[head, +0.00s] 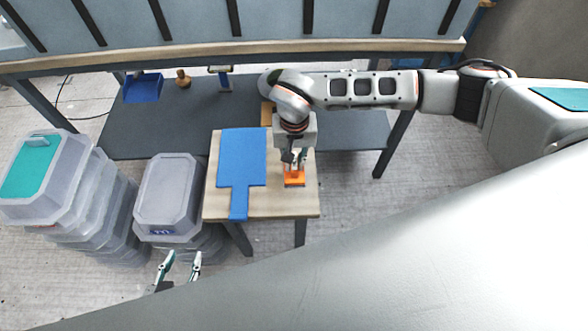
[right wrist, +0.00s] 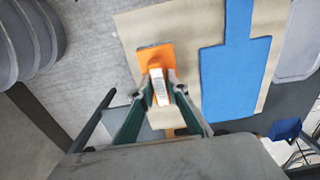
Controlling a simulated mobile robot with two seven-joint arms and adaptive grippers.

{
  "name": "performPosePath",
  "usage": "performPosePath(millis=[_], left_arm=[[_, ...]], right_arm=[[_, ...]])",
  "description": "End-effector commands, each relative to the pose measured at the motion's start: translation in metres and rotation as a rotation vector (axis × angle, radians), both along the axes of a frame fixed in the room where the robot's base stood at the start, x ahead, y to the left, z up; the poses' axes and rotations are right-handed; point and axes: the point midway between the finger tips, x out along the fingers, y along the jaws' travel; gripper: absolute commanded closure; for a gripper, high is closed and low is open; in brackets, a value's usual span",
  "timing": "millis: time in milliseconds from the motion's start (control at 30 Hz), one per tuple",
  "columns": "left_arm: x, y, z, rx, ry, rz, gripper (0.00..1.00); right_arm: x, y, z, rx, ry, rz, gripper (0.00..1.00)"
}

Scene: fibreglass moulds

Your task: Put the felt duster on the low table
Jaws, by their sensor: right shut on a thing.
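The felt duster (head: 294,180) is an orange block with a white grip on top. In the right wrist view the white grip (right wrist: 159,87) stands between my right gripper's fingers. My right gripper (head: 296,164) is shut on it and points down over the right part of the low table (head: 275,205). The orange part is at the wooden tabletop; I cannot tell whether it touches. My left gripper (head: 180,266) is open and empty, low in the head view, in front of the table and to its left.
A blue paddle-shaped sheet (head: 242,157) lies on the low table, left of the duster. Stacks of lidded plastic boxes (head: 168,190) stand to the left. Behind is a workbench with a grey lower shelf (head: 180,115) bearing a blue bin (head: 143,88).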

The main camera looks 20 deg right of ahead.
Motion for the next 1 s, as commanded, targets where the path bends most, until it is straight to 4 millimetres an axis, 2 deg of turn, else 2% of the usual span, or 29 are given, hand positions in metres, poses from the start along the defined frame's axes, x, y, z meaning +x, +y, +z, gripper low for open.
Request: performPosePath(millis=[133, 367, 767, 800, 833, 1000], left_arm=[[0.001, 0.0, -0.001, 0.002, -0.001, 0.0, 0.6], [0.001, 0.001, -0.004, 0.007, -0.001, -0.001, 0.6], [0.003, 0.002, -0.003, 0.008, -0.005, -0.001, 0.6], [0.003, 0.002, -0.003, 0.008, -0.006, -0.001, 0.6], [0.003, 0.002, -0.003, 0.008, -0.006, -0.001, 0.6], [0.003, 0.002, -0.003, 0.008, -0.006, -0.001, 0.6]], right_arm=[[-0.001, 0.0, -0.012, 0.001, 0.003, 0.0, 1.0], [-0.001, 0.0, -0.043, 0.0, 0.003, -0.001, 1.0], [0.0, 0.0, -0.047, -0.001, 0.0, 0.0, 1.0], [0.0, 0.0, -0.047, -0.001, 0.001, 0.0, 0.77], [0.0, 0.0, -0.046, -0.001, 0.001, 0.0, 0.7], [0.0, 0.0, -0.046, -0.001, 0.001, 0.0, 0.68]])
